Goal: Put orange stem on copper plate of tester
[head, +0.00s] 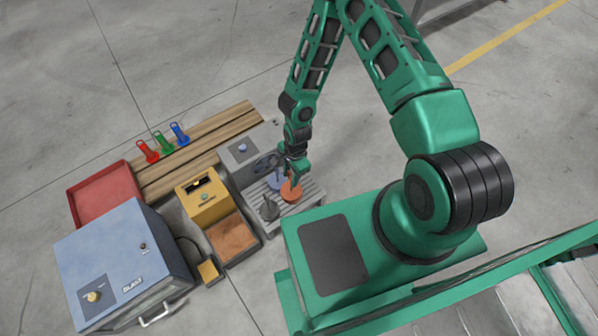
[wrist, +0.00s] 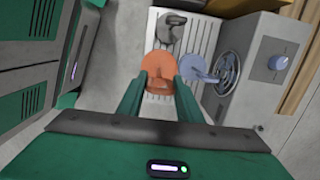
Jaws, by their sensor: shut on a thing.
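The orange stem (head: 291,191) has a round flat disc and is between the fingers of my gripper (head: 294,172), over the grey slatted rack (head: 312,192). In the wrist view the fingers of my gripper (wrist: 160,84) are shut on the orange stem (wrist: 158,66); the slats show behind it. I cannot tell whether it touches the rack. The tester (head: 203,199) is a yellow box with a dark display. Its copper plate (head: 233,239) lies in front of it, bare, to the lower left of my gripper. The plate is not in the wrist view.
A dark grey stem (head: 269,209) and a blue stem (wrist: 199,70) are close to the orange one. A grey box (head: 240,150) with a knob and round fan (wrist: 228,70) adjoins the rack. A blue BLAST cabinet (head: 124,258), red tray (head: 104,192) and several coloured clips stand left.

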